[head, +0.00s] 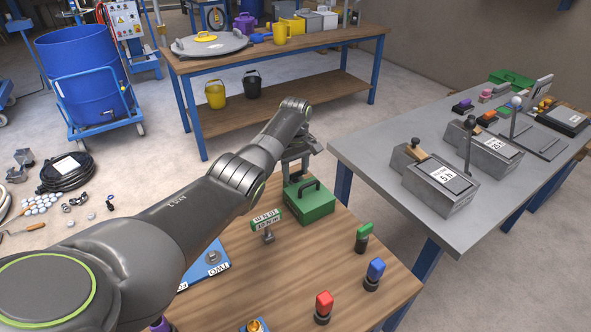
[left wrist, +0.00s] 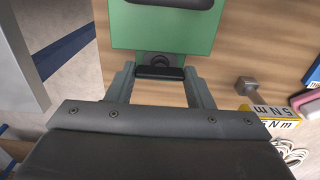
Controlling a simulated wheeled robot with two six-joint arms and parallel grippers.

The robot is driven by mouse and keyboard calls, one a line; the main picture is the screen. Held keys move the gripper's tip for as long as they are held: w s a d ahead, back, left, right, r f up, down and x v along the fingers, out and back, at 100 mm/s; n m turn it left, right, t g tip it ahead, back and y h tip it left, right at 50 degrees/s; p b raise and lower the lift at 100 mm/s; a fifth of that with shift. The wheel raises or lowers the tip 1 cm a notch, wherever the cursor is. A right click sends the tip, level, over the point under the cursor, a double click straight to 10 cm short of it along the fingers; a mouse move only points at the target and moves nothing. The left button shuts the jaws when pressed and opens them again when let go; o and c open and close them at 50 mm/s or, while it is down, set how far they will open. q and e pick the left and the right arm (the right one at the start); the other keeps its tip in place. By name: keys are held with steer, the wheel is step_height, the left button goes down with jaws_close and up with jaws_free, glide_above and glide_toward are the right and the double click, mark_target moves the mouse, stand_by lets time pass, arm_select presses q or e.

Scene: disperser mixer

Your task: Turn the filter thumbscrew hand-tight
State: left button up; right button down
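The green filter box (head: 310,205) with a black handle stands on the wooden table. Its green top also fills the upper middle of the left wrist view (left wrist: 165,28). A black bar-shaped thumbscrew (left wrist: 160,73), with a round dark base behind it, sits at the box's near side in that view. My left gripper (head: 297,155) reaches down behind the box in the head view. In the left wrist view my left gripper (left wrist: 160,76) has its fingertips at both ends of the bar and appears shut on it. The head view hides the thumbscrew. My right gripper is out of view.
Green, blue and red knobs (head: 375,272) stand at the table's right. A grey bench (head: 375,165) with several devices lies right. Bare wood (head: 330,250) shows before the box.

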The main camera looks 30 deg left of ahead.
arm_select(q)
steer(key=c, duration=0.4)
steer(key=shift+r+m, duration=0.1)
steer(key=shift+m, duration=0.3)
steer(key=m+p, duration=0.1)
steer(key=m, duration=0.1)
steer(key=shift+m+p, duration=0.4)
steer(key=m, duration=0.2)
steer(key=shift+m+p, duration=0.3)
steer(key=shift+m, duration=0.1)
steer(key=m, duration=0.3)
steer(key=shift+m, duration=0.3)
steer(key=m, duration=0.3)
steer(key=shift+m+p, duration=0.3)
steer(key=shift+p, duration=0.05)
steer(key=shift+m, duration=2.1)
